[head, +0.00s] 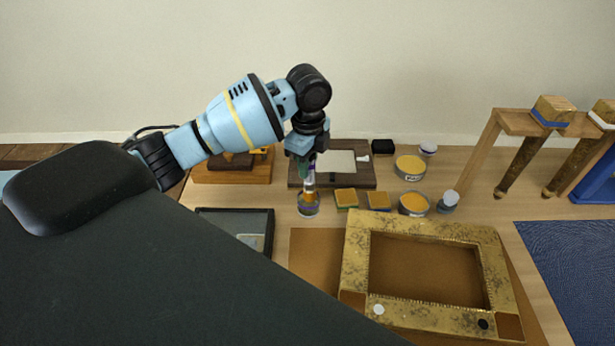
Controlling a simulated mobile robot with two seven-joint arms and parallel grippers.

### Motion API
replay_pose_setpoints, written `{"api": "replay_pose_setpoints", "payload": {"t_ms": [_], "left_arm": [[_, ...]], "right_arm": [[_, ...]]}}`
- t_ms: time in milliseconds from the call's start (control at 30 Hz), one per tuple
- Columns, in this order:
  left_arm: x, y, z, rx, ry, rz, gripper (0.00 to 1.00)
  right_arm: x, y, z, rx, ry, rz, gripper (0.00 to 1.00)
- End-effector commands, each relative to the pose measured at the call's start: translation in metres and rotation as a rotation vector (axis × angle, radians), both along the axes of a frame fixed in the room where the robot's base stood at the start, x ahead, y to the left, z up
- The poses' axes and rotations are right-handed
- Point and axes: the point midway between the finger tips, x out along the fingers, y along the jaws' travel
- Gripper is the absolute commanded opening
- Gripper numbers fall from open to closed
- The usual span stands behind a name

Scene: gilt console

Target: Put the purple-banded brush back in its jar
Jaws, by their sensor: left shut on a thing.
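My left gripper (306,158) points down and is shut on the purple-banded brush (310,178). The brush hangs upright below the fingers, and its upper part is hidden by the gripper. A small round jar (308,209) with a purplish band stands on the table directly below. The brush's lower end overlaps the jar's mouth in the head view; I cannot tell how far inside it is. My right gripper is not in view.
A gilt frame (360,265) lies on a brown mat in front. Sponge blocks (346,197), round tins (410,167) and a dark board (365,180) are close by. A dark-rimmed tray (264,222) is at left. A wooden stand (470,170) rises at right.

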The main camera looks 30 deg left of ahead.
Motion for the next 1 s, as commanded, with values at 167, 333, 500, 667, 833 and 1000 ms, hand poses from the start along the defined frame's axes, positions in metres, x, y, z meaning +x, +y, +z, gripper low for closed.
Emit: {"api": "replay_pose_setpoints", "payload": {"t_ms": [167,333,500,667,833,1000], "left_arm": [[-0.001,-0.001,-0.029,0.000,0.005,0.001,0.00],[-0.001,0.000,-0.042,0.000,0.002,-0.001,0.00],[-0.001,0.000,-0.043,0.000,0.002,-0.001,0.00],[-0.001,0.000,-0.045,0.000,0.003,-0.001,0.00],[-0.001,0.000,-0.046,0.000,0.003,-0.001,0.37],[-0.001,0.000,-0.046,0.000,0.003,-0.001,0.43]], "right_arm": [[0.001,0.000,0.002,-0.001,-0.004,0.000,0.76],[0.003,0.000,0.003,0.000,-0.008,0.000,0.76],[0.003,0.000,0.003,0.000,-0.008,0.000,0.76],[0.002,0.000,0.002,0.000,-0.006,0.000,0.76],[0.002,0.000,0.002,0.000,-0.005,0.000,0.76],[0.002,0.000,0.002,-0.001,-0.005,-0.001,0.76]]}}
